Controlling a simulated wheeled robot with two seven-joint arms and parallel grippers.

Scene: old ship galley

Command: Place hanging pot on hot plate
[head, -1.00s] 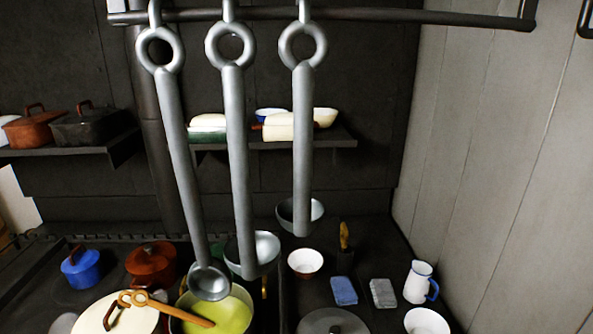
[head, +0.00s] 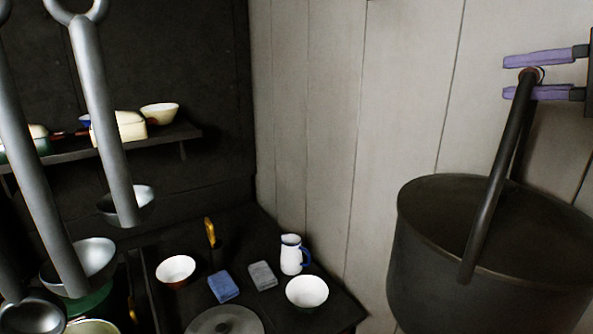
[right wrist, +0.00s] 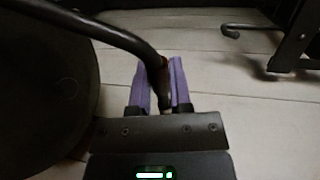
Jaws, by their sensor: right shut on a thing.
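A large dark metal pot (head: 440,255) hangs by its bail handle (head: 497,185) at the right of the head view, in front of the pale wall. My right gripper (head: 530,76) has its purple fingers shut on the top of that handle. In the right wrist view the purple fingers (right wrist: 163,88) close around the dark handle (right wrist: 110,37), and the pot (right wrist: 45,90) fills the left side. The pot's inside looks dark and its lower part is cut off by the frame. I cannot identify a hot plate in these frames. My left gripper is not in view.
Metal ladles (head: 105,120) hang at the left. The dark counter holds a white jug (head: 291,255), white bowls (head: 307,291), blue (head: 223,287) and grey cloths (head: 262,275) and a round lid (head: 225,322). A shelf (head: 160,140) runs behind. Pale planks (right wrist: 235,90) lie below the right gripper.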

